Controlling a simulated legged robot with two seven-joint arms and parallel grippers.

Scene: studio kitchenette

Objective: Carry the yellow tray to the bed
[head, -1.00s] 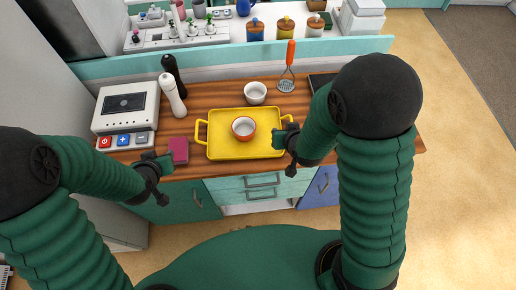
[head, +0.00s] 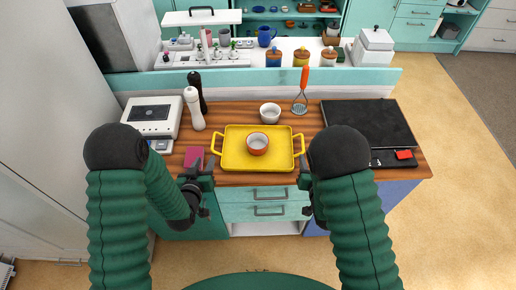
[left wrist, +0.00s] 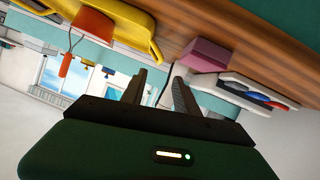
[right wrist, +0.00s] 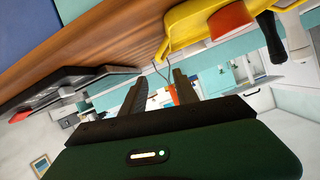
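The yellow tray (head: 232,162) lies flat on the wooden counter, with a handle at its left and right ends. An orange-red bowl (head: 258,150) stands on it; both also show upper right in the right wrist view, the tray (right wrist: 180,28) and the bowl (right wrist: 230,20). My left gripper (head: 197,180) is at the counter's front edge, left of and below the left handle. Its fingers (left wrist: 158,85) are apart and empty. My right gripper (head: 304,178) is just below the right handle, partly hidden by my arm. Its fingers (right wrist: 160,85) are apart and empty. No bed is in view.
A magenta block (head: 193,155) lies close to my left gripper. A white bowl (head: 270,112), a masher (head: 300,100) and two mills (head: 194,108) stand behind the tray. A black cooktop (head: 368,125) is to the right. Open floor (head: 450,190) lies right of the counter.

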